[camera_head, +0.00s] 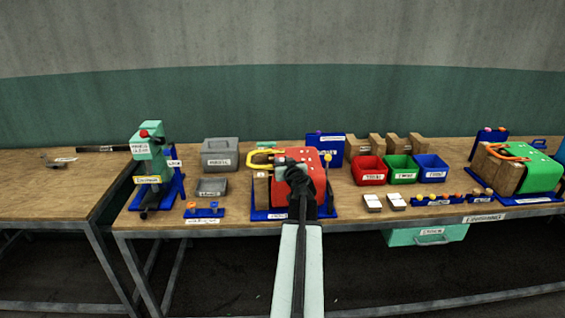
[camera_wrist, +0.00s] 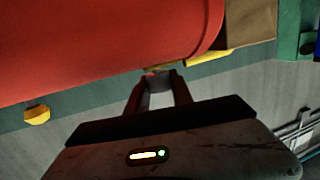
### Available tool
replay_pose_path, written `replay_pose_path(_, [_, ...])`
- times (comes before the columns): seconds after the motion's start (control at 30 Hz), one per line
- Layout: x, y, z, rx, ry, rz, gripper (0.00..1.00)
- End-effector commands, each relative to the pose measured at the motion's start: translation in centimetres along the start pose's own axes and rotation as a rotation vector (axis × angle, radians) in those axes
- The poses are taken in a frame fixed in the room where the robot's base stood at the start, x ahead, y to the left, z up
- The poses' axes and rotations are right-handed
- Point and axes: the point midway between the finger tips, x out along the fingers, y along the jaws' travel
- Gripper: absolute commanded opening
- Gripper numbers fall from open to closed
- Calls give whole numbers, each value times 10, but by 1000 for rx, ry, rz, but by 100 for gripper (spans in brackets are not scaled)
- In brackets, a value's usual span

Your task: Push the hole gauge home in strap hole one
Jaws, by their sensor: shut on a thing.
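A red strap (camera_head: 311,160) with several small pale marks lies over a block on a blue base (camera_head: 268,214). In the wrist view the red strap (camera_wrist: 100,45) fills the upper left. My gripper (camera_head: 297,178) is in front of the strap in the head view and hides part of it. In the wrist view my gripper (camera_wrist: 160,82) is shut on a small grey piece, seemingly the hole gauge (camera_wrist: 159,84), at the strap's lower edge. Its tip is hidden, so I cannot tell whether it sits in a hole. Strap hole one cannot be picked out.
A yellow handle (camera_head: 262,153) is left of the strap. A small blue rack (camera_head: 203,213) with orange knobs stands at the front left. Red (camera_head: 369,172), green (camera_head: 401,169) and blue (camera_head: 431,168) bins stand to the right. A green-strapped block (camera_head: 541,171) is at far right.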

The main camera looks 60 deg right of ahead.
Motion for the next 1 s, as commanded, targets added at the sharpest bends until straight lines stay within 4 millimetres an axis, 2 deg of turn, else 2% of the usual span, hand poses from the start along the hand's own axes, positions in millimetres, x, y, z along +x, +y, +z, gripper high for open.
replay_pose_path(0.37, [2,0,11,0,0,0,0])
replay_pose_path(0.4, [2,0,10,0,0,0,33])
replay_pose_path(0.47, [1,0,9,0,0,0,50])
replay_pose_path(0.5, [1,0,9,0,0,0,53])
replay_pose_path(0.77, [0,0,9,0,0,0,53])
replay_pose_path(0.87, [-8,0,9,0,0,0,53])
replay_pose_path(1.0, [-32,-1,8,0,0,0,53])
